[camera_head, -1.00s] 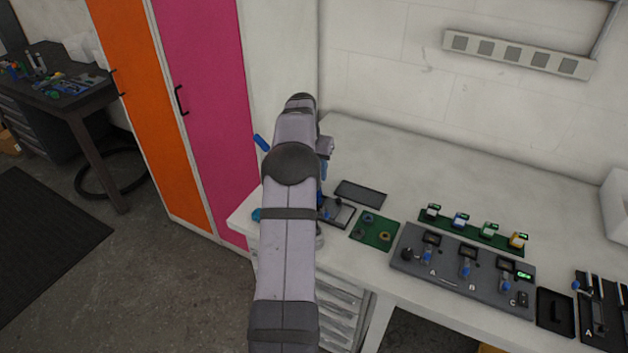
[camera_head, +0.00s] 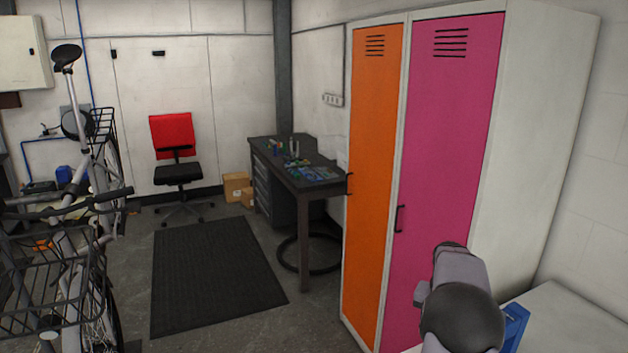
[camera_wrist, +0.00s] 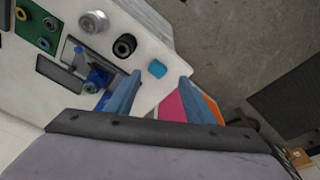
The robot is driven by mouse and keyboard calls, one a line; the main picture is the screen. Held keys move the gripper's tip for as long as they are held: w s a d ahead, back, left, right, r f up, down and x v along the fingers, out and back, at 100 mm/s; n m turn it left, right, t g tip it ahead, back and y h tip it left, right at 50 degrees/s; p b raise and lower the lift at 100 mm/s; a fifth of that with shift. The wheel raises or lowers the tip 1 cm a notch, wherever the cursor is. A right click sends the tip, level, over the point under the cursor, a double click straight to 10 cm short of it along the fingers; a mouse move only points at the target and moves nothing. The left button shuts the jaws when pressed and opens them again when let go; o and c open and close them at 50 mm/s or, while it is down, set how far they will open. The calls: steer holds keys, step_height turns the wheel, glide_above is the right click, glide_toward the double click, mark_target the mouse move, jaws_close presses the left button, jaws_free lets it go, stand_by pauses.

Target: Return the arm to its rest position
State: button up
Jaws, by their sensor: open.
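My arm (camera_head: 462,310) shows at the lower right of the head view, in front of the pink locker door and by the white bench. In the wrist view my gripper (camera_wrist: 160,82) has its two blue fingers wide apart, with nothing held between them. It hangs over the edge of the white bench (camera_wrist: 140,25). A small blue piece (camera_wrist: 157,69) lies near the bench corner, beyond the fingertips and apart from them. A dark fixture with a blue part (camera_wrist: 97,77) lies near the left finger.
On the bench are a green board (camera_wrist: 37,25), a silver round part (camera_wrist: 93,23) and a black ring (camera_wrist: 124,46). Orange (camera_head: 375,150) and pink (camera_head: 450,150) locker doors stand beside the arm. A bike (camera_head: 75,230) stands far left; the dark mat (camera_head: 215,275) is clear.

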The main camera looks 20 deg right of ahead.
steer(key=a+n+y, duration=0.1)
steer(key=a+n, duration=0.5)
steer(key=a, duration=1.7)
steer(key=s+a+f+n+y, duration=0.1)
steer(key=s+a+f+n, duration=0.15)
steer(key=s+a, duration=0.5)
steer(key=s+a+f+n, duration=0.1)
steer(key=s+a+n, duration=0.2)
steer(key=s+a, duration=0.5)
step_height(320, 180, down, 18)
steer(key=w+b, duration=0.1)
steer(key=b, duration=1.6)
steer(key=shift+w+a+r+g, duration=0.25)
steer(key=shift+w+a+g, duration=0.05)
steer(key=shift+g, duration=0.1)
steer(key=shift+r, duration=0.1)
